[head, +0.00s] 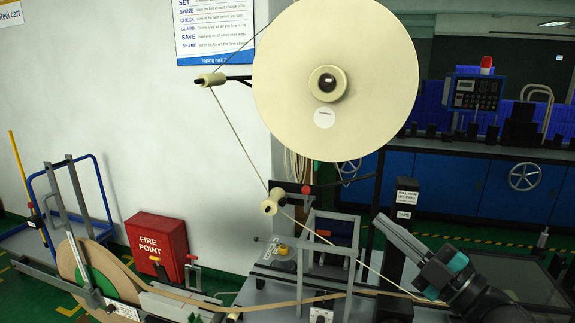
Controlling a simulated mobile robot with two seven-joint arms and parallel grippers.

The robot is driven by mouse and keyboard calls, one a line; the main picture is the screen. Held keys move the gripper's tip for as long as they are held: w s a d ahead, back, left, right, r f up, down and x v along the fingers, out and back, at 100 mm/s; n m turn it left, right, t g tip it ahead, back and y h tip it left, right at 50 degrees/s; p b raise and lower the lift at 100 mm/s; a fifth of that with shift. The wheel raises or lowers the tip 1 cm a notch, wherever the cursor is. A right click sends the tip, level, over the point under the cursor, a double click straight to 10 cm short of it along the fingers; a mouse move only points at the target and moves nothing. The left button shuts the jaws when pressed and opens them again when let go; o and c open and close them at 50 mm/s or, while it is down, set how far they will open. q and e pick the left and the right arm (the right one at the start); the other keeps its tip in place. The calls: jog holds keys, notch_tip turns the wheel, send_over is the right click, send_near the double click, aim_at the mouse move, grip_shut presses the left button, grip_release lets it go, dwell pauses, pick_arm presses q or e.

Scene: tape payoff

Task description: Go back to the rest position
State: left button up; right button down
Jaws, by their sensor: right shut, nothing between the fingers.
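My right gripper (384,223) reaches in from the lower right, with its grey fingers pointing up and left. It is shut and empty, in front of the dark post to the right of the metal frame. A large cream reel (300,60) hangs upright at the top centre. A thin tape runs from it over an upper roller (210,80) and down to a lower roller (271,201). From there it slopes down right and passes behind my right arm. My left gripper is not in view.
A grey metal frame (310,236) stands just left of my right gripper. A tan-and-green coil (90,272) is at the lower left, near a red fire box (158,243). A blue cart (45,205) stands behind. Blue cabinets (465,185) line the back right.

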jog(key=s+d+f+m+g+h, duration=0.15)
jog(key=s+f+m+h, duration=0.25)
jog(key=f+m+h, duration=0.45)
jog(key=s+f+m+g+h, duration=0.2)
jog(key=s+f+m+h, duration=0.3)
jog(key=f, duration=0.6)
jog(key=s+a+f+m+g, duration=0.1)
jog(key=s+f+m+g, duration=0.1)
jog(key=s+f+g, duration=0.5)
jog(key=s+a+f+m+g, duration=0.2)
jog(key=s+m+g, duration=0.1)
jog(key=s, duration=0.9)
notch_tip(320, 180, down, 29)
jog(key=s+b, duration=0.1)
jog(key=b, duration=0.7)
pick_arm(q)
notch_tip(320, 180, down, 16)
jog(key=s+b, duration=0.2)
jog(key=b, duration=0.5)
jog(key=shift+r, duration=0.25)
pick_arm(e)
jog(key=s+d+f+g, duration=0.1)
jog(key=s+f, duration=0.7)
jog(key=f, duration=0.3)
jog(key=s+d+f+n+g, duration=0.1)
jog(key=s+d+f, duration=0.1)
jog(key=s+f, duration=0.6)
notch_tip(320, 180, down, 4)
jog(key=shift+r, duration=0.15)
